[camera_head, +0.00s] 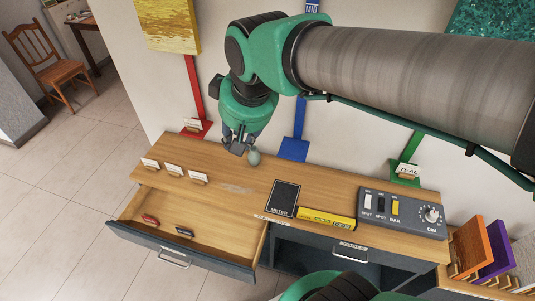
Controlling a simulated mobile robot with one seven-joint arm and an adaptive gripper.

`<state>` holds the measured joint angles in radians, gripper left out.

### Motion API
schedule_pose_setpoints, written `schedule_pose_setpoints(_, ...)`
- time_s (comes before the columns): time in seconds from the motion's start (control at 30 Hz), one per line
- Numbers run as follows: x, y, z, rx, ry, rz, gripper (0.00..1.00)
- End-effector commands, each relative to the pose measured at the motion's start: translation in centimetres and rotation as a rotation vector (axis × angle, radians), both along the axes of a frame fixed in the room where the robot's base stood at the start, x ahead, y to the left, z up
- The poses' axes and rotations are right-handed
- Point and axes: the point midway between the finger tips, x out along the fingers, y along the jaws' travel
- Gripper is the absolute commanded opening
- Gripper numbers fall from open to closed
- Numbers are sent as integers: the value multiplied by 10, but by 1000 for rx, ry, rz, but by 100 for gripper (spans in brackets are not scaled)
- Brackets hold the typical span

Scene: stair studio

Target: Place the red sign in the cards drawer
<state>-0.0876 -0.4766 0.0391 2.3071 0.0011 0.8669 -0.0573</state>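My gripper (238,145) points down over the back edge of the wooden desktop (235,205), just left of a small grey-green rounded object (254,157). Its fingertips are small here, and I cannot tell whether they are open or shut. Three small white cards in wooden holders, a left one (150,163), a middle one (174,169) and a right one (198,178), stand at the desk's left; their words are unreadable. Another white card (193,124) stands on a red base behind the desk. The left drawer (180,246) is open, holding a red item (150,219) and a dark item (184,232).
A black METER panel (283,198), a yellow bar (326,218) and a grey switch box (402,213) occupy the desk's right. A TEAL card (408,170) stands on a green base behind. Orange (470,247) and purple (496,250) panels stand at right. The desktop's left-middle is clear.

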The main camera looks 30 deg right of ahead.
Motion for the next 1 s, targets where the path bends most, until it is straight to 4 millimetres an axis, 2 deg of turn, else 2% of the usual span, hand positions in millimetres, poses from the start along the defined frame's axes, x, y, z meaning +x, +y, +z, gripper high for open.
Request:
schedule_pose_setpoints(0.03,-14,-6,2,4,-13,-16,28)
schedule_pose_setpoints(0.2,-55,-20,1,13,-44,-69,28)
schedule_pose_setpoints(0.43,-95,-33,-5,24,-76,-120,28)
schedule_pose_setpoints(0.63,-108,-36,-9,28,-85,-139,28)
schedule_pose_setpoints(1.0,-108,-36,-12,28,-85,-139,28)
